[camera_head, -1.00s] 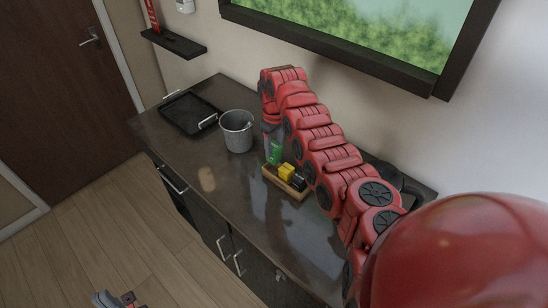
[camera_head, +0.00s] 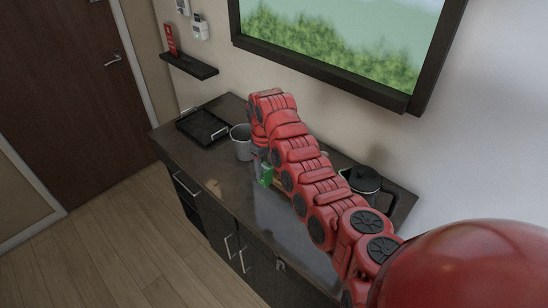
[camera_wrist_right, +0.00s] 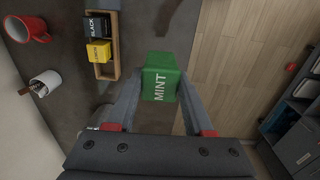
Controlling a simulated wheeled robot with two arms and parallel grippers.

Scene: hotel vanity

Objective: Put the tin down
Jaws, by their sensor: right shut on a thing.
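The tin is a green box marked MINT (camera_wrist_right: 160,80), between the two fingers of my right gripper (camera_wrist_right: 158,92) in the right wrist view. In the head view the tin (camera_head: 267,175) shows just below my right gripper (camera_head: 259,165), near the counter's front edge. The gripper is shut on it. I cannot tell whether the tin touches the counter (camera_head: 222,182). A wooden holder (camera_wrist_right: 106,72) with a black box (camera_wrist_right: 97,27) and a yellow box (camera_wrist_right: 98,52) lies left of the tin in the wrist view. My left gripper is out of view.
A grey bucket (camera_head: 240,143) and a black tray (camera_head: 203,126) stand towards the counter's far left end. A dark kettle (camera_head: 364,181) stands at the back right. A red mug (camera_wrist_right: 27,29) and a white cup (camera_wrist_right: 45,83) show in the wrist view. My right arm hides much of the counter.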

